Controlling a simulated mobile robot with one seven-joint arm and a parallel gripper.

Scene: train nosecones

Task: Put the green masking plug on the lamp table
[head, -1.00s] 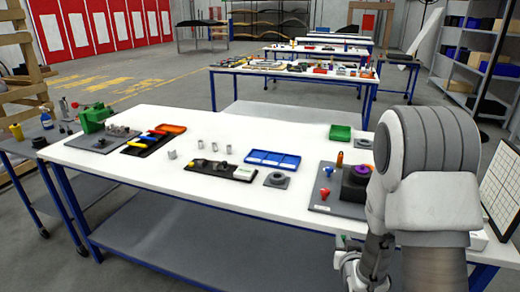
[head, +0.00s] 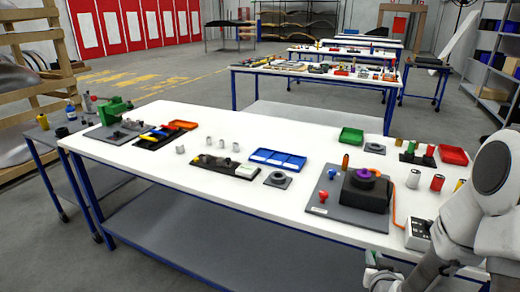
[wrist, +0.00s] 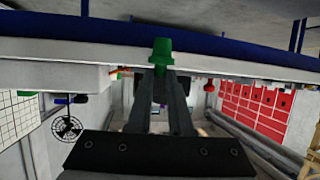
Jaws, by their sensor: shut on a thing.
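The green masking plug (wrist: 161,50) is in the fingertips of my gripper (wrist: 162,72), which is shut on it in the wrist view. The plug stands out beyond the fingertips, in front of a blue table rail. In the head view my gripper (head: 377,277) is at the bottom right, off the front edge of the nearest white table (head: 225,125), and the plug is too small there to make out clearly. I cannot tell from these frames which table is the lamp table.
The near table holds a blue tray (head: 278,159), a grey plate (head: 325,205) with a black block (head: 364,193), a green bin (head: 351,136) and a red bin (head: 453,155). More tables (head: 300,71) stand behind. Grey floor is free between them.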

